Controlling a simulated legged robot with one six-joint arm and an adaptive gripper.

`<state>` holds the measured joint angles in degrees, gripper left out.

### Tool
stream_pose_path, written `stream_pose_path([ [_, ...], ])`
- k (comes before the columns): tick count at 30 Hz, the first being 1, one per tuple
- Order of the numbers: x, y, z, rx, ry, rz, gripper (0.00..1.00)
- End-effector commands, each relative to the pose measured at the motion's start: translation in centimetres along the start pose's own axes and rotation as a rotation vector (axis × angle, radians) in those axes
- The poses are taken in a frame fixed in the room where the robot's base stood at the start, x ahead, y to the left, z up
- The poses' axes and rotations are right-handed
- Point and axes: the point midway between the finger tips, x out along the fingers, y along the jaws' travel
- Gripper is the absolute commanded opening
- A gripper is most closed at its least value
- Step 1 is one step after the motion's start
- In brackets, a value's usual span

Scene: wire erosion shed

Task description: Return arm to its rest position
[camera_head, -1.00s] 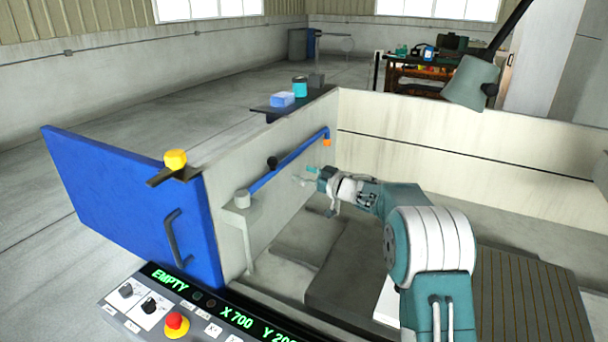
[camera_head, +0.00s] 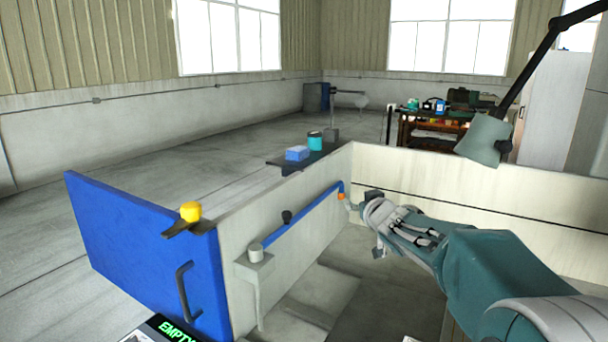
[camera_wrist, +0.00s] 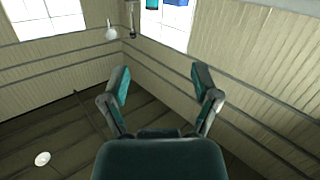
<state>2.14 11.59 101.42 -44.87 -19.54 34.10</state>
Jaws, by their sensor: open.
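My teal and grey arm (camera_head: 480,270) reaches in from the lower right of the head view, over the machine's tank. Its end is near the back wall, beside the orange-tipped end of a blue bar (camera_head: 305,217). My gripper (camera_wrist: 160,82) shows in the wrist view with its two fingers spread apart and nothing between them. In the head view the gripper is small and partly hidden by the wrist, so its fingers are hard to make out.
The pale tank wall (camera_head: 460,190) runs behind the arm. A lamp (camera_head: 484,140) hangs at upper right. A blue box (camera_head: 297,153) and teal can (camera_head: 314,140) sit on a dark shelf.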

Motion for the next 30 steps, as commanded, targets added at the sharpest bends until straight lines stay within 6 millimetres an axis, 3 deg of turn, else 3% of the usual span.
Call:
stream_pose_path([
  [5,-4.9,1.0,0.0,0.015,-0.096,0.113,0.79],
  [14,-13.6,1.3,2.5,0.062,-0.299,0.239,0.79],
  [23,-22.8,-0.6,6.9,0.124,-0.529,0.277,0.79],
  [30,-30.2,-3.6,11.3,0.177,-0.718,0.239,0.79],
])
